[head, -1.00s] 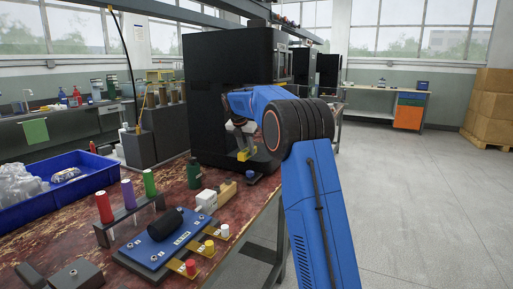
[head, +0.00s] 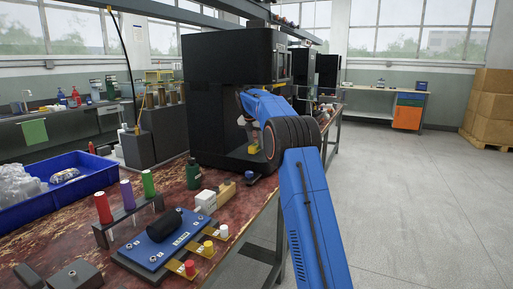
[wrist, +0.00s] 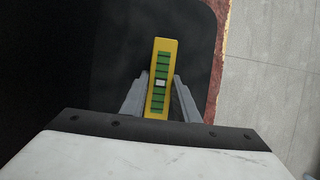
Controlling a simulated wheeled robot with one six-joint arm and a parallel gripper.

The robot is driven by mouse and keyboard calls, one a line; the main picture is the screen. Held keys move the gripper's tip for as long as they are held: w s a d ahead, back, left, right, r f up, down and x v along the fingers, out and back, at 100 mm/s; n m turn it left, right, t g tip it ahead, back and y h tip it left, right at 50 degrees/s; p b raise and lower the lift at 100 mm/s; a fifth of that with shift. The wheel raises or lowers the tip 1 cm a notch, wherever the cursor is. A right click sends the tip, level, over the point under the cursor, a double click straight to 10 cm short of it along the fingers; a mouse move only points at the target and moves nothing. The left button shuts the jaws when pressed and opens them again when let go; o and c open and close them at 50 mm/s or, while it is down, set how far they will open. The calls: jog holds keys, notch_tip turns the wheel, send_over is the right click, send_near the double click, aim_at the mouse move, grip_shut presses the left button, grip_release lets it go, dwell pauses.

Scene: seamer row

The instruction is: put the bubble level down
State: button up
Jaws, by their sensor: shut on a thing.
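The bubble level is a small yellow bar with green segments and a pale centre, seen upright in the wrist view (wrist: 161,60). My gripper (wrist: 160,88) is shut on it, one grey finger on each side. In the head view the yellow level (head: 254,149) shows small beside my blue arm, at the opening of the black machine (head: 215,95). My gripper is mostly hidden there behind my arm. Below the level in the wrist view is a dark flat surface (wrist: 110,50); I cannot tell whether the level touches it.
The worn red bench (head: 235,225) carries a blue fixture plate (head: 160,248), a dark green cylinder (head: 193,174), a small blue-topped knob (head: 250,176) and a blue bin (head: 95,180). In the wrist view the bench edge and grey floor (wrist: 270,70) lie right of the dark surface.

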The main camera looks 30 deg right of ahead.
jog(key=shift+f, duration=0.75)
jog(key=shift+f, duration=0.1)
jog(key=o, duration=1.1)
